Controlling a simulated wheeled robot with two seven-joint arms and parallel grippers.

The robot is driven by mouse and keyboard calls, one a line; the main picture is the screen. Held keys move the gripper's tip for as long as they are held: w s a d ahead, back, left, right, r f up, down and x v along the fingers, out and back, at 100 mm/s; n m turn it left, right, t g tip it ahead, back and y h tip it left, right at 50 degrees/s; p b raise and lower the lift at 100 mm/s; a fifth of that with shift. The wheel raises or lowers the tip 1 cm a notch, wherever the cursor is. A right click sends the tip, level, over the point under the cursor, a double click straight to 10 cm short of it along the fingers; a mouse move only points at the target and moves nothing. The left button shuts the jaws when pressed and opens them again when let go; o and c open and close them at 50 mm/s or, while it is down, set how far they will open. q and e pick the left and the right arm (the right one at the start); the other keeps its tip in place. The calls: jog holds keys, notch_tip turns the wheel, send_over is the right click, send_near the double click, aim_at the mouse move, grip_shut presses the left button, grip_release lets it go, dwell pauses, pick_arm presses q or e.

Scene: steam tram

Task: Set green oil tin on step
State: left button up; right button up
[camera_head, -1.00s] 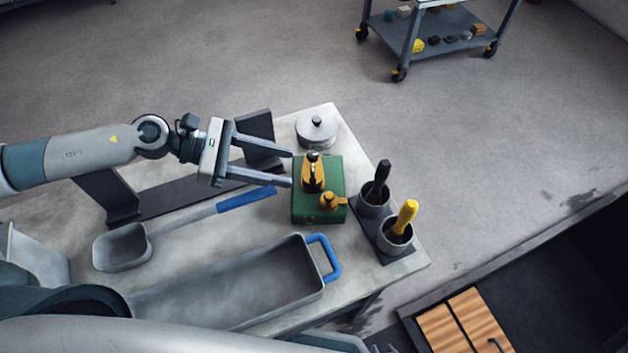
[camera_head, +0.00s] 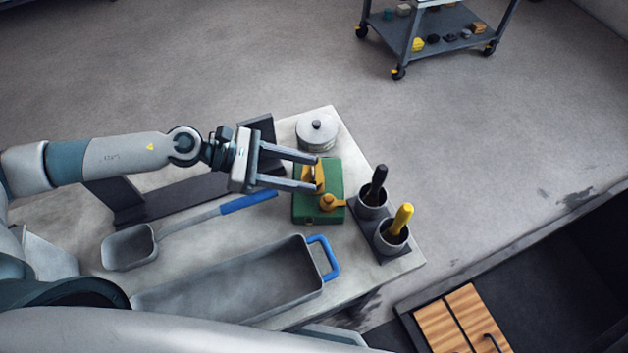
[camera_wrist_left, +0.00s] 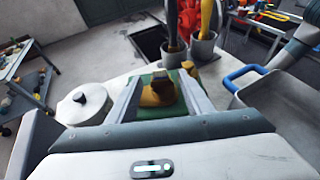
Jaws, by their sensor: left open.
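The green oil tin (camera_head: 332,176) stands on the grey table, with a brass handle (camera_head: 311,179) and a brass cap (camera_head: 328,202) on its top. My left gripper (camera_head: 318,174) is open, with its two fingers on either side of the brass handle in the head view. In the left wrist view the handle (camera_wrist_left: 157,92) sits between the open fingers, and the green top shows beyond it. I cannot tell whether the fingers touch the handle. The step cannot be made out for certain. My right gripper is not in view.
A round lidded pot (camera_head: 316,132) stands behind the tin. Two cups, one with a black-handled tool (camera_head: 376,184) and one with a yellow-handled tool (camera_head: 402,218), stand to its right. A blue-handled trough (camera_head: 230,285) and a scoop (camera_head: 130,247) lie nearer.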

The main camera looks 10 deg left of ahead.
pick_arm(q)
jog(key=shift+d+f, duration=0.15)
dwell(0.3)
jog(key=shift+c, duration=0.4)
grip_shut()
jog(key=shift+s+f, duration=0.1)
dwell(0.8)
